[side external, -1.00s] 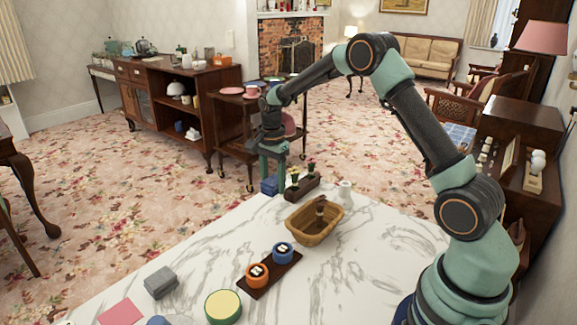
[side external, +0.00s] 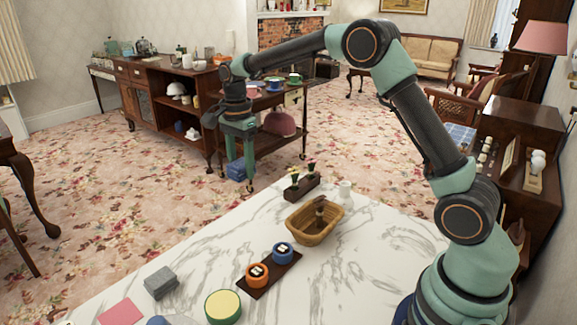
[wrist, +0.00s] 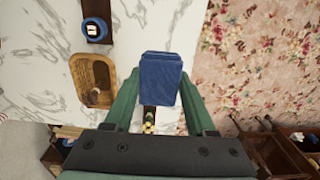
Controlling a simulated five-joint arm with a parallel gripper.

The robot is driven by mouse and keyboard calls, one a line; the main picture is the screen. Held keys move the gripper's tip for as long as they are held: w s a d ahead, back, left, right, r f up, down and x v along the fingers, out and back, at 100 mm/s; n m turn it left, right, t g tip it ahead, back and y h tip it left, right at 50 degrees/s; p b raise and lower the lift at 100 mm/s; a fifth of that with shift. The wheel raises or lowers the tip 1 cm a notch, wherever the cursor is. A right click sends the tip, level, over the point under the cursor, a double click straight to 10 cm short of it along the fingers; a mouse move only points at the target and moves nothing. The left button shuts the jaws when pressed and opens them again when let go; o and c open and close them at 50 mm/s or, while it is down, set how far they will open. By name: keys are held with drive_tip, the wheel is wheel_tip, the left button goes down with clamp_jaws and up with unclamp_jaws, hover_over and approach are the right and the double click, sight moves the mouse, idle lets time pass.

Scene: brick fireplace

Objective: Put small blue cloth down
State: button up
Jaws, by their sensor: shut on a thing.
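The small blue cloth (side external: 236,170) is a folded, block-like bundle held between the fingertips of my gripper (side external: 238,146), which points down. In the side view it shows against the floor past the far left table edge, in the air. In the wrist view the cloth (wrist: 161,80) sits between the two green fingers of my gripper (wrist: 160,95), just inside the line of the table edge. Its height above the table is hard to tell.
The marble table (side external: 220,250) holds a wicker basket (side external: 303,232), a dark flower planter (side external: 295,189), a white jug (side external: 345,188), a tray with orange and blue round pots (side external: 270,275), and a grey block (side external: 160,283). A wooden trolley (side external: 270,142) stands behind my gripper. The table's left middle is bare.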

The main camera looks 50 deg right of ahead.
sight(236, 237)
drive_tip(key=a+r, duration=0.3)
drive_tip(key=a, duration=0.1)
drive_tip(key=f, duration=1.9)
drive_tip(key=shift+s+a+f, duration=0.1)
drive_tip(key=shift+s, duration=0.1)
drive_tip(key=shift+f, duration=0.15)
drive_tip(key=o, duration=1.3)
